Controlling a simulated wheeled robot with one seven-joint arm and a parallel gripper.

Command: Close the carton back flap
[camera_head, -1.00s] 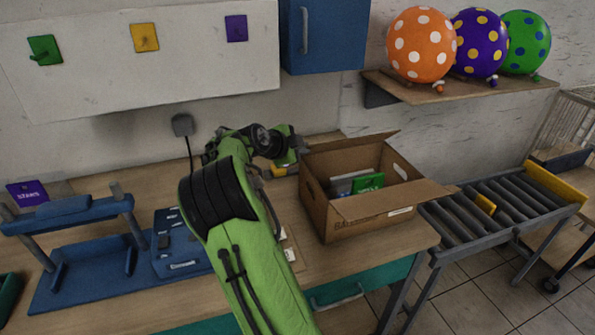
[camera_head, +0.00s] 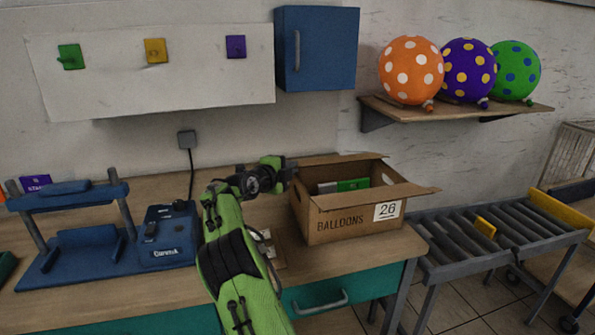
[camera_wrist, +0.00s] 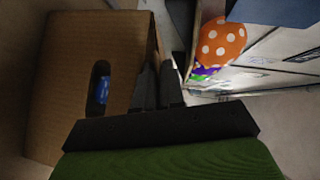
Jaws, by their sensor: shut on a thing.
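The brown cardboard carton (camera_head: 345,225) stands on the right end of the workbench, marked BALLOONS and 26. Its front flap (camera_head: 395,194) sticks outward. A green item (camera_head: 353,185) and a grey one lie inside. My gripper (camera_head: 290,170) is at the carton's back left corner, its fingertips hard to see there. In the wrist view my gripper (camera_wrist: 158,80) has its dark fingers close together at the carton's edge, shut on the back flap. The carton side (camera_wrist: 65,70) with its handle hole fills the left.
A blue press (camera_head: 75,230) and a blue control box (camera_head: 168,235) stand on the bench at left. A roller conveyor (camera_head: 470,250) adjoins the bench at right. A blue cabinet (camera_head: 316,48) and a balloon shelf (camera_head: 460,112) hang on the wall behind.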

